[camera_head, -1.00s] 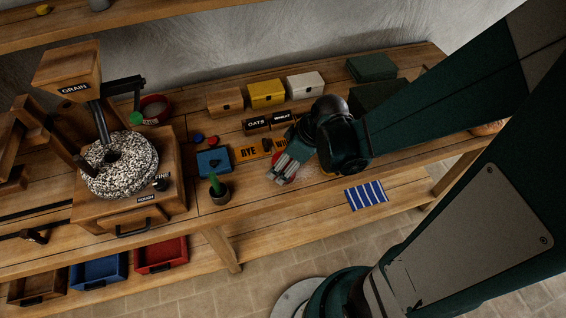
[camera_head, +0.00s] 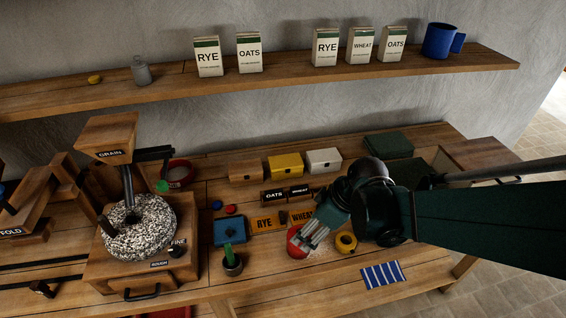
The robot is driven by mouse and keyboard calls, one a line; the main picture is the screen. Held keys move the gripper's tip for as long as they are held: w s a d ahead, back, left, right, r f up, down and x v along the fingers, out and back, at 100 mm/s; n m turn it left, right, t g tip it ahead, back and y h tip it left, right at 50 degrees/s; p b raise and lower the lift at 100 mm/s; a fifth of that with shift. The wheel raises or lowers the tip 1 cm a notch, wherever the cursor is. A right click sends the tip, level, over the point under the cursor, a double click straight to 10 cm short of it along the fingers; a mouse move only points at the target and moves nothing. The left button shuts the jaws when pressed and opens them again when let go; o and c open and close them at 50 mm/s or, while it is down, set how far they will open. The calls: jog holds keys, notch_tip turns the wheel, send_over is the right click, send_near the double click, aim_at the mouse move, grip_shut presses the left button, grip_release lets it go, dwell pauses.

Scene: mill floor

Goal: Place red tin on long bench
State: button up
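The red tin (camera_head: 296,246) is a small round red thing on the long wooden bench (camera_head: 340,284), right of the blue box. My gripper (camera_head: 311,236) reaches down to it from the right, its grey fingers over the tin's right side and covering part of it. Whether the fingers are closed on the tin or only beside it cannot be made out. The tin appears to be at bench level, but its base is partly hidden.
A potted cactus (camera_head: 231,263) and blue box (camera_head: 229,232) stand left. The grain mill (camera_head: 140,232) fills the left; a shelf (camera_head: 290,80) runs above.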

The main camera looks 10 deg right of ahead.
jog(key=shift+v, duration=1.15)
jog(key=s+d+r+m+t+h, duration=0.1)
jog(key=r+m+t, duration=0.1)
jog(key=r+m, duration=0.2)
jog(key=s+d+r+m+t+h, duration=0.1)
jog(key=r+m, duration=0.4)
jog(key=r, duration=0.5)
jog(key=shift+s+r+m+t+h, duration=0.2)
jog(key=shift+s+m+t+h, duration=0.1)
jog(key=shift+s+t+h, duration=0.35)
